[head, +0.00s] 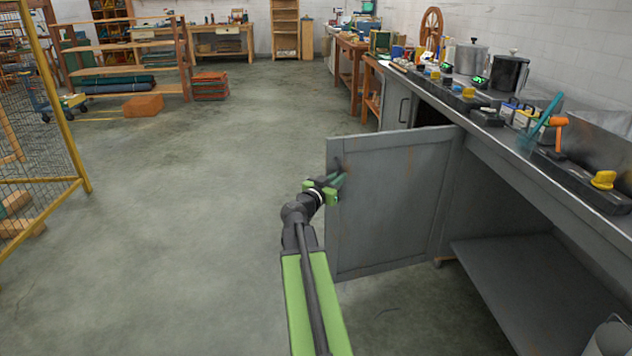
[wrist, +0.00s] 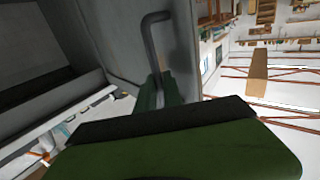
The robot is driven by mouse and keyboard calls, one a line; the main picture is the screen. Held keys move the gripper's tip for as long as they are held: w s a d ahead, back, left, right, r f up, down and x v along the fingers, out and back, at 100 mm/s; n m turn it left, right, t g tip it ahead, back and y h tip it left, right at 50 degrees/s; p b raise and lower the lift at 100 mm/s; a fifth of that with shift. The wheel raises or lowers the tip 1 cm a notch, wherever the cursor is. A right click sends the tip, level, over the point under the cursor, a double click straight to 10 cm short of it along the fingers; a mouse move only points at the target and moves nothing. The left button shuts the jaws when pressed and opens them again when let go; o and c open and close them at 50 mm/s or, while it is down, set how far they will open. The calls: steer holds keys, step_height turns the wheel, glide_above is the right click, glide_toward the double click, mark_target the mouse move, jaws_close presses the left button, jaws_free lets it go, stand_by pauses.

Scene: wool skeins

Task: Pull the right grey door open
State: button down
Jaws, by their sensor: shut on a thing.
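The right grey door (head: 390,200) stands swung well out from the grey cabinet under the counter, in the head view. My gripper (head: 333,184) is at the door's free edge, near its upper left corner, and is shut on the door's handle. In the wrist view the dark bent bar handle (wrist: 151,42) runs down between my green gripper fingers (wrist: 156,95). The door's grey face (wrist: 115,30) fills the area behind the handle there. In the head view the fingers mostly hide the handle.
A long counter (head: 500,140) with pots, scales and tools runs along the right wall. A lower shelf (head: 530,275) shows under it. A second grey door (head: 397,105) is farther back. A yellow mesh fence (head: 65,120) stands at left. The floor between is clear.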

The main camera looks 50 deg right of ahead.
steer(key=shift+s+d, duration=0.25)
steer(key=shift+s, duration=0.45)
steer(key=c, duration=1.6)
jaws_free()
steer(key=shift+o, duration=0.6)
steer(key=shift+w+a, duration=0.1)
